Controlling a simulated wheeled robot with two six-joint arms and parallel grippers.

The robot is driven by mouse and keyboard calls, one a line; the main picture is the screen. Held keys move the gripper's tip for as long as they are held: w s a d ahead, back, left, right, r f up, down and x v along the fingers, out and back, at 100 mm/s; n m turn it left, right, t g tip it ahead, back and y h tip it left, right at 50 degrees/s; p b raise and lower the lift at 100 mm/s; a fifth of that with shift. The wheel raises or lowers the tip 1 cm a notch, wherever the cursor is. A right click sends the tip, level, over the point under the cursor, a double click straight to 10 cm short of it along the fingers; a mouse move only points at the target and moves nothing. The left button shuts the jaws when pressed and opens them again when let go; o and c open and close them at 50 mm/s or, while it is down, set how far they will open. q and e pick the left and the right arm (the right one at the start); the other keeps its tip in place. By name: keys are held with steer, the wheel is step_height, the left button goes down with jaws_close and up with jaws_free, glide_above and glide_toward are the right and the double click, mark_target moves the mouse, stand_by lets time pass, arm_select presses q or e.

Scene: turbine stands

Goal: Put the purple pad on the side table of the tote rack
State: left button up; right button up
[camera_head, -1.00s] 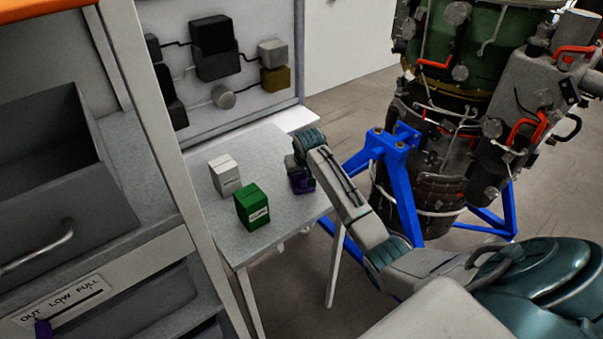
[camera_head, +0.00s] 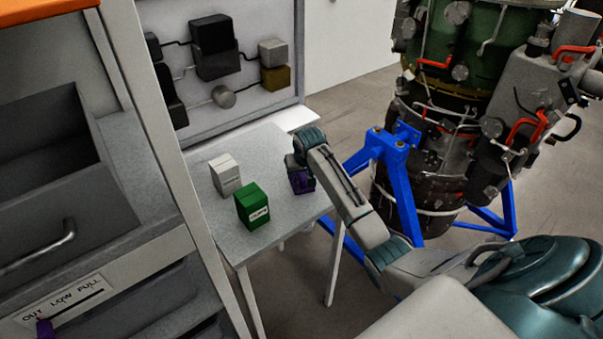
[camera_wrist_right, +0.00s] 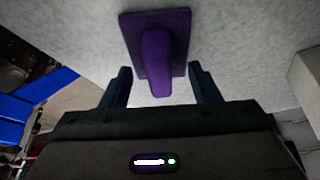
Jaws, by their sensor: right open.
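The purple pad (camera_wrist_right: 178,25), a flat plate with a raised grip, rests on the pale side table (camera_head: 282,150) in the right wrist view. My right gripper (camera_wrist_right: 161,88) is open. Its two fingers stand apart on either side of the near end of the pad's grip, with clear gaps. In the head view, my right gripper (camera_head: 301,183) is low over the right part of the side table, and my wrist partly hides the pad. The tote rack (camera_head: 165,120) stands left of the table. My left gripper is not in view.
A white box (camera_head: 225,175) and a green box (camera_head: 252,207) stand on the table left of my gripper. A panel with wired blocks (camera_head: 215,50) rises behind. A blue turbine stand (camera_head: 402,190) is close on the right. The table's middle is clear.

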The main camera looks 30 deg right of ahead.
steer(key=shift+p+v, duration=0.3)
steer(key=shift+v, duration=0.55)
steer(key=shift+s+r, duration=0.15)
steer(key=shift+r, duration=0.1)
steer(key=shift+v, duration=2)
